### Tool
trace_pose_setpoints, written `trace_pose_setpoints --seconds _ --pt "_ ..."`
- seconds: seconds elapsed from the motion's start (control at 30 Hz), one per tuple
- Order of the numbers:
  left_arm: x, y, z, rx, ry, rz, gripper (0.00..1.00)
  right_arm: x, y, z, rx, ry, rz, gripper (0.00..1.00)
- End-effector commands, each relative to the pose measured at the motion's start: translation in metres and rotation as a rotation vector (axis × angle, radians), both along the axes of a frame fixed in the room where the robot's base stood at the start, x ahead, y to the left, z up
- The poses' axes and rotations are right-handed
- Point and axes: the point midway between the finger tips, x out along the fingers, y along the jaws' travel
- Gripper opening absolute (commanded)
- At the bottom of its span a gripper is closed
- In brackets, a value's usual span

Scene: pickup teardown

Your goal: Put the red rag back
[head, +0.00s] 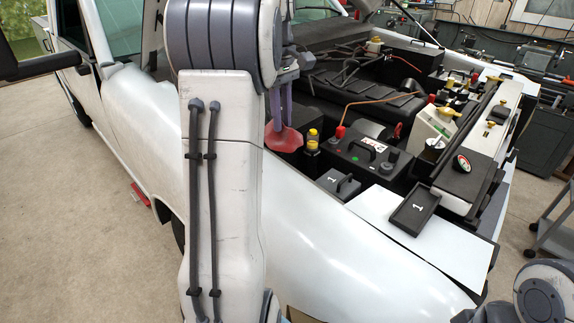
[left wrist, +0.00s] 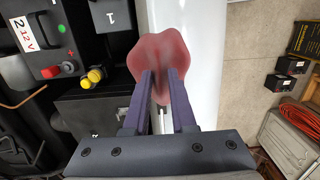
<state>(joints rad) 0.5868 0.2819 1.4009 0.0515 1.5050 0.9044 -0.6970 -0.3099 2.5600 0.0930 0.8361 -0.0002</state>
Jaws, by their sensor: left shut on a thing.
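The red rag (head: 283,138) hangs below my left gripper (head: 286,103), beside the inner edge of the truck's white fender. My left gripper is shut on the rag. In the left wrist view the rag (left wrist: 158,50) is bunched between the two purple fingertips (left wrist: 162,80), above the fender and the engine bay edge. In the head view my left arm hides part of the fender and of the gripper. My right gripper is not in view; only part of my right arm shows at the lower right.

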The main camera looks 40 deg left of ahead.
Motion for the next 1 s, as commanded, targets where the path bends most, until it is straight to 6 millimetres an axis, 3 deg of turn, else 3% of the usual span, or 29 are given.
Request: trace_pose_setpoints --seconds 0.2,0.4,0.57,0.8,1.0 --pt "-0.028 -0.027 -0.021 0.000 0.000 0.000 0.00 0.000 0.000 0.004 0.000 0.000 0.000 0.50" --pt "-0.042 -0.043 -0.034 0.000 0.000 -0.002 0.00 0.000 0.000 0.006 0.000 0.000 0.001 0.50" --pt "-0.045 -0.045 -0.044 -0.002 0.002 -0.001 0.00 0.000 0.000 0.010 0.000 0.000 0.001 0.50" --pt "-0.045 -0.045 -0.075 -0.001 0.002 -0.002 0.00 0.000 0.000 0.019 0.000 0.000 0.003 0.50" --pt "-0.044 -0.045 -0.078 0.000 -0.001 -0.002 0.00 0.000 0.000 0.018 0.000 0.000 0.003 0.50"
